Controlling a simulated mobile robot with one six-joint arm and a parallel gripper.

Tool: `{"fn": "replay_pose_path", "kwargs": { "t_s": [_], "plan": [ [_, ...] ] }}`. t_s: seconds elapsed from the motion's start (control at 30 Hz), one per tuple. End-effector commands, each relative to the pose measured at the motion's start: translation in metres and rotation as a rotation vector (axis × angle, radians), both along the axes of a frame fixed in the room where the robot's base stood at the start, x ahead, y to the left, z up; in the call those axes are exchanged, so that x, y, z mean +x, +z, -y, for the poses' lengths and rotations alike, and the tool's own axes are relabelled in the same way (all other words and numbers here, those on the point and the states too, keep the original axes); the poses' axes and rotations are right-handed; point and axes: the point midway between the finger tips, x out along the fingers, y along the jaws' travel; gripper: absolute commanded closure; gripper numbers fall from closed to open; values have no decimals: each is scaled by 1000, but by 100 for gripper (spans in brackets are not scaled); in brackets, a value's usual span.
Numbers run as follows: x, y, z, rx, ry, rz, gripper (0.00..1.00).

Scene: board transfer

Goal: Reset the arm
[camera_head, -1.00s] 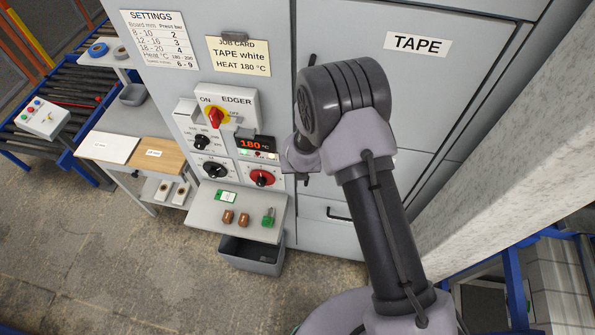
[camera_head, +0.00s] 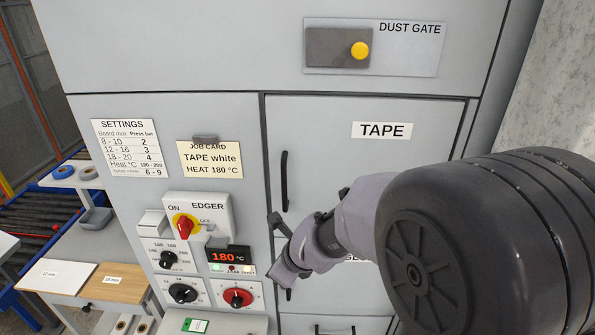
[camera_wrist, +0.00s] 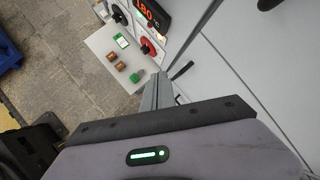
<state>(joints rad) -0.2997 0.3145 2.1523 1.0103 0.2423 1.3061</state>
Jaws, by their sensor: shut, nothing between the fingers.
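My arm crosses the right side of the head view, its big dark joint close to the camera. My gripper (camera_head: 281,228) is in front of the tape door (camera_head: 400,165), just right of the edger control panel (camera_head: 207,212). Whether the gripper touches the cabinet front cannot be told.
The tape door has a dark handle (camera_head: 284,181) close to my gripper. The red-yellow switch (camera_head: 184,226) and the 180 °C display (camera_head: 229,255) are left of it. A small shelf (camera_wrist: 104,44) holds brown pieces and a green one.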

Motion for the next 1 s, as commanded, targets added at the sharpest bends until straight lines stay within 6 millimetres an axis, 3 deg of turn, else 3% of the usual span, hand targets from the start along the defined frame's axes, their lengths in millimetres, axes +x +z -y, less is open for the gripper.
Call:
{"fn": "replay_pose_path", "kwargs": {
  "t_s": [0.03,0.13,0.2,0.3,0.43,0.6,1.0],
  "plan": [
    [-16,-25,12,-52,155,88,100],
    [-63,-31,40,-223,505,253,100],
    [-103,-48,64,-372,737,349,100],
    [-159,-84,98,-594,1023,435,100],
    [-211,-123,132,-816,1279,460,100],
    [-236,-137,150,-926,1409,447,100],
    [-236,-136,150,-928,1412,447,100]
  ]
}}
